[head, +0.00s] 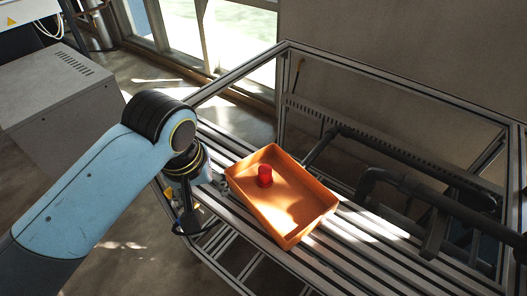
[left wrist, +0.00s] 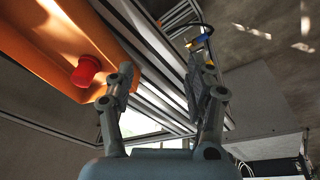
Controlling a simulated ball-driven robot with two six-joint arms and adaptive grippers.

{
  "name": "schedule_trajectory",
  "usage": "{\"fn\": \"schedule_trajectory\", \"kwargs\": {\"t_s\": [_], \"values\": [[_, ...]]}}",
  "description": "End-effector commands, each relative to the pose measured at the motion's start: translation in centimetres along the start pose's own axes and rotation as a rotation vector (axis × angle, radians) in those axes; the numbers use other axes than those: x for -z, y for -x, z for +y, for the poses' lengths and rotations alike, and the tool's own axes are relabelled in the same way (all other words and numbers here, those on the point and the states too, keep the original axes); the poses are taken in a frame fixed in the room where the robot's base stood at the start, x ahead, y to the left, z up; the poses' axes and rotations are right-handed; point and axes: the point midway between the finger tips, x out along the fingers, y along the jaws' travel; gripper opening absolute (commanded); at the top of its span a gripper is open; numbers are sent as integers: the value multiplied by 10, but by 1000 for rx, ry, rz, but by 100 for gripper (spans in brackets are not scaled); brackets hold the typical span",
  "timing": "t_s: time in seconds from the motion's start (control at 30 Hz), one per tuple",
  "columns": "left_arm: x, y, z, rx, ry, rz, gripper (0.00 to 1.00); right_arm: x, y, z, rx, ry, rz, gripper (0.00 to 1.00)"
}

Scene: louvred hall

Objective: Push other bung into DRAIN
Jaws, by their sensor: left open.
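A red bung (head: 265,176) stands in an orange tray (head: 293,239), near its back left side. The red bung also shows in the left wrist view (left wrist: 86,71), inside the orange tray (left wrist: 113,42). My left gripper (left wrist: 161,82) is open and empty, with its two fingers apart. It is beside the tray's left edge, and the bung lies off to the left of the fingers in the wrist view. In the head view the fingers are mostly hidden by my wrist. I see no readable DRAIN label. My right gripper is not in view.
The tray rests on a slatted metal frame bench (head: 352,247). Dark pipes (head: 430,190) run along the bench to the right of the tray, and frame posts and rails rise around it. A grey cabinet (head: 62,105) stands at the left. Open floor lies between cabinet and bench.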

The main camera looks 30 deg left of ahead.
Motion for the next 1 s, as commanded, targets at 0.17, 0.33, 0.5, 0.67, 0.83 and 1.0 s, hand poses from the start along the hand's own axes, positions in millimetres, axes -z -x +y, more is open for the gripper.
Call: {"fn": "schedule_trajectory", "kwargs": {"t_s": [0.17,0.33,0.5,0.67,0.83,1.0], "values": [[33,15,51,48,595,-64,54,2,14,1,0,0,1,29],[55,16,96,127,1095,-101,54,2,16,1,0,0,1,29],[67,20,125,193,1398,-107,54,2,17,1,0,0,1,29],[69,19,133,216,1496,-103,54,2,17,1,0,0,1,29],[66,6,132,219,1500,-103,54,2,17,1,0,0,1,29],[61,-19,130,219,1499,-103,54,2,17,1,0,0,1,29]]}}
